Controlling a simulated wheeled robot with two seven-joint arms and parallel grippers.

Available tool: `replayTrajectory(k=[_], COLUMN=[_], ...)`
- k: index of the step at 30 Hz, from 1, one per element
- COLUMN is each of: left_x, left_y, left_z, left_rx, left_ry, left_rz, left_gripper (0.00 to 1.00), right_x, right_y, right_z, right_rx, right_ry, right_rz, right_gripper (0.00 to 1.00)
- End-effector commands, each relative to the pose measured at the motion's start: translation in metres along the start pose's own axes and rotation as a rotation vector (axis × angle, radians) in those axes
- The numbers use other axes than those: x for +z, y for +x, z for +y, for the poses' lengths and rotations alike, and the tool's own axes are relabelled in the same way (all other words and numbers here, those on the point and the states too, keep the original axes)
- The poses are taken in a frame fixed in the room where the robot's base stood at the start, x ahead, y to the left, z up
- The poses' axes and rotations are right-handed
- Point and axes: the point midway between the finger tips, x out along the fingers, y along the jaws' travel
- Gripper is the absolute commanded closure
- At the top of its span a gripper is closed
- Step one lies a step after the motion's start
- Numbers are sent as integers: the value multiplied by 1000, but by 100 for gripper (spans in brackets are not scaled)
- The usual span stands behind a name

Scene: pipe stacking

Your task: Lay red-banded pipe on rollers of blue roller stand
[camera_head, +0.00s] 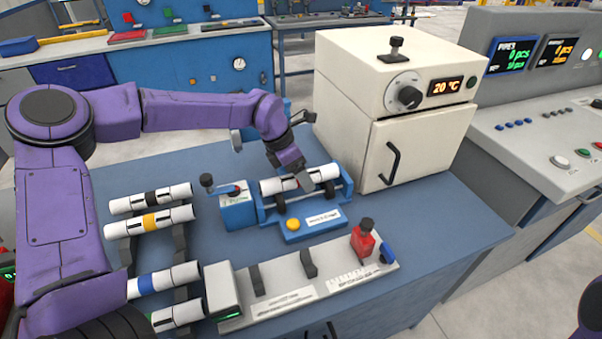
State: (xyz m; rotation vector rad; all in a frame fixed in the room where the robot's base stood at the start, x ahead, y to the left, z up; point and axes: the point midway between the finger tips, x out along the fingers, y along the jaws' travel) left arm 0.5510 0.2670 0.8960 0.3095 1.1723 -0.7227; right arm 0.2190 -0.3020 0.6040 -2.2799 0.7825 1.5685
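A white pipe (272,186) lies along the top of the blue roller stand (312,225), over its dark rollers. My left gripper (303,181) comes down on the middle of this pipe and covers its band, so I cannot see the band's colour. One grey finger shows in front of the pipe; the other is hidden, so I cannot tell whether the gripper is shut. My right gripper is out of view.
A rack at the left holds black-banded (150,199), yellow-banded (150,221) and blue-banded (165,280) pipes and another pipe (178,315). A cream oven (395,110) stands behind right. A grey fixture (305,281) with a red clamp (362,240) lies in front.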

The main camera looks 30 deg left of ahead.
Motion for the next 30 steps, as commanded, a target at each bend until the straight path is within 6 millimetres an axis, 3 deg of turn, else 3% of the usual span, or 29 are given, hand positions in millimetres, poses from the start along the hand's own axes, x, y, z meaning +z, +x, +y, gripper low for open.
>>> replayTrajectory(k=[8,21,30], left_x=[0,0,0], left_y=[-7,-96,-106], left_z=[0,0,0], left_rx=[1,2,0], left_ry=[0,0,0], left_rz=[-2,-2,0], left_gripper=[29,29,29], right_x=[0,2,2], right_y=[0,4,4], right_z=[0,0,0], right_rx=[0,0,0], right_ry=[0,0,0], right_rz=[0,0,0], right_gripper=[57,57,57])
